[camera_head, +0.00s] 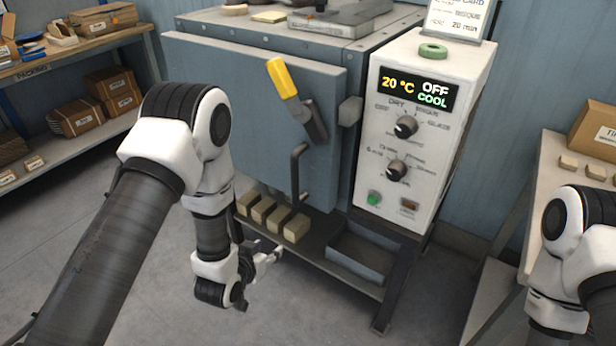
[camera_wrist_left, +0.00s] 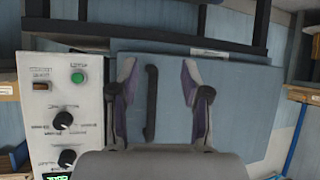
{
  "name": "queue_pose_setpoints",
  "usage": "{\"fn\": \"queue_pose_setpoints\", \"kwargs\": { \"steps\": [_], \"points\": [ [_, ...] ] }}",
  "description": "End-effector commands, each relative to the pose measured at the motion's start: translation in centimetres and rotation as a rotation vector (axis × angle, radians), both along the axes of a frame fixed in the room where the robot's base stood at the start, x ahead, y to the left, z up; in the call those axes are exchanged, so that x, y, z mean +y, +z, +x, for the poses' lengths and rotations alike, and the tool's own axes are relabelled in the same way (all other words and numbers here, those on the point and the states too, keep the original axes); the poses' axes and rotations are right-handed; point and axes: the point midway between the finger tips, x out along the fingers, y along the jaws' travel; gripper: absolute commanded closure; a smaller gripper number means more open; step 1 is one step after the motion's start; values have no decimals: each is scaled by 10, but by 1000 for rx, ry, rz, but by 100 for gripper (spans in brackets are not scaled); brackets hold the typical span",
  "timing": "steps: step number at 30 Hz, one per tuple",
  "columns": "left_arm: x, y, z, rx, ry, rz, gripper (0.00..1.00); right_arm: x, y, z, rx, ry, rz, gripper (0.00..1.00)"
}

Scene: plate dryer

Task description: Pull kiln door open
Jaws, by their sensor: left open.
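The kiln door (camera_head: 235,105) is a flat blue-grey panel on the kiln's front and looks shut or nearly shut. A dark vertical pull handle (camera_head: 296,170) sits low on its right side. Above it is a lever with a yellow grip (camera_head: 283,78), tilted up to the left. My left gripper (camera_head: 277,253) is low in front of the door, below and left of the handle in the head view. In the left wrist view my left gripper (camera_wrist_left: 158,80) is open, with the handle (camera_wrist_left: 151,103) showing between its fingers. Contact cannot be seen. My right gripper is out of view.
A white control panel (camera_head: 378,205) stands right of the door, showing 20 °C, OFF and COOL. Several pale blocks (camera_head: 296,228) and a grey tray (camera_head: 360,255) rest on the shelf below. Side shelves (camera_head: 75,137) are at left, a table at right. Floor in front is clear.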

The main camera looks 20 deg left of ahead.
Motion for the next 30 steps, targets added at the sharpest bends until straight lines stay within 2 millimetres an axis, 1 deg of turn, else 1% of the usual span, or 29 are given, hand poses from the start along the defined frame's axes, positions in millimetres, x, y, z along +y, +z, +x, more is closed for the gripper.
{"fn": "queue_pose_setpoints", "kwargs": {
  "steps": [1, 2, 3, 4, 6, 7, 9, 11, 15, 19, 23, 29, 30],
  "points": [
    [-5, 27, 36, -170, -18, -8, 52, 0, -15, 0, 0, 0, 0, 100],
    [-7, 49, 53, -266, -27, -15, 52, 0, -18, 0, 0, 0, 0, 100],
    [-10, 75, 70, -375, -39, -21, 52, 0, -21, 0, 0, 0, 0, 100],
    [-12, 92, 79, -441, -46, -26, 52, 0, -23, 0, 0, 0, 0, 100],
    [-15, 119, 91, -540, -57, -34, 52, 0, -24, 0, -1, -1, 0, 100],
    [-16, 125, 95, -561, -59, -35, 52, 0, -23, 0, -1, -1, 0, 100],
    [-17, 131, 103, -577, -61, -36, 52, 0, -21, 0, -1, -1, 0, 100],
    [-19, 131, 112, -575, -61, -36, 52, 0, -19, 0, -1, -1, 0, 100],
    [-23, 131, 140, -574, -60, -35, 52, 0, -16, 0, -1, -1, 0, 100],
    [-26, 129, 160, -570, -60, -36, 52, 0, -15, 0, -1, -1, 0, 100],
    [-27, 129, 169, -569, -59, -36, 52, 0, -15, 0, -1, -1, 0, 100],
    [-27, 128, 169, -566, -59, -36, 52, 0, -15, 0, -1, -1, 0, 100],
    [-27, 128, 169, -566, -59, -36, 67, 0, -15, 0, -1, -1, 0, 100]
  ]
}}
